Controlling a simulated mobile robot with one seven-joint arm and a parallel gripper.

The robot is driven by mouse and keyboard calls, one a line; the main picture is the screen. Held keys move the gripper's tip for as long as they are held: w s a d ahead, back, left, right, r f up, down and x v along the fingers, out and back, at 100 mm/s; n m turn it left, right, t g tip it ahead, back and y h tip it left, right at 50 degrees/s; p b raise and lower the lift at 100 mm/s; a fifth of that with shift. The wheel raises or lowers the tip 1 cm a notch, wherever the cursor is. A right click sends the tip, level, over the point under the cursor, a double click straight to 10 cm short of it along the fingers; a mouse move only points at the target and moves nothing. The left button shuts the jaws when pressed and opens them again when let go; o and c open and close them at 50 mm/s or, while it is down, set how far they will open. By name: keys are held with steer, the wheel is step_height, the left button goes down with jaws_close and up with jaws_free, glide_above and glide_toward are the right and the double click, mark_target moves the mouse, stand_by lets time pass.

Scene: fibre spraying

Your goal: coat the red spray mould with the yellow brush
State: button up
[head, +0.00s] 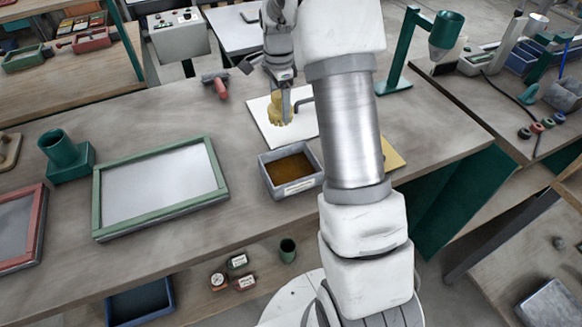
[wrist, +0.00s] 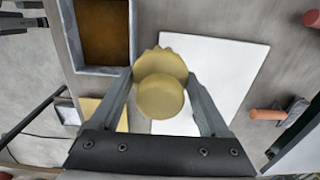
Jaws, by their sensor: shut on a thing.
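My gripper (head: 285,103) points down over a white board (head: 305,128) on the bench. It is shut on a round yellow thing, which I take to be the yellow brush (head: 275,112). In the wrist view the brush (wrist: 160,98) sits between the two fingers, with a scalloped yellow part showing beyond its round end. I cannot tell whether it touches the board. A red-framed grey panel (head: 38,228), likely the red spray mould, lies at the left edge, partly out of view and well apart from my gripper.
A grey tray of brown material (head: 264,172) stands just in front of the board. A green-framed panel (head: 97,205) and a green cup holder (head: 62,152) lie left of it. A red-handled tool (head: 220,88) lies behind. A green stand (head: 400,55) rises at back right.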

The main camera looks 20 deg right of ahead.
stand_by(0.4)
steer(key=s+a+r+g+y+p, duration=0.15)
steer(key=s+r+p, duration=0.25)
steer(key=s+p, duration=0.45)
steer(key=b, duration=0.9)
glide_above(291, 172)
steer(key=shift+g, duration=0.45)
steer(key=shift+f, duration=6.3)
steer(key=shift+r, duration=0.1)
step_height(291, 172, up, 10)
steer(key=p, duration=0.7)
steer(key=shift+p, duration=0.4)
steer(key=shift+s, duration=0.1)
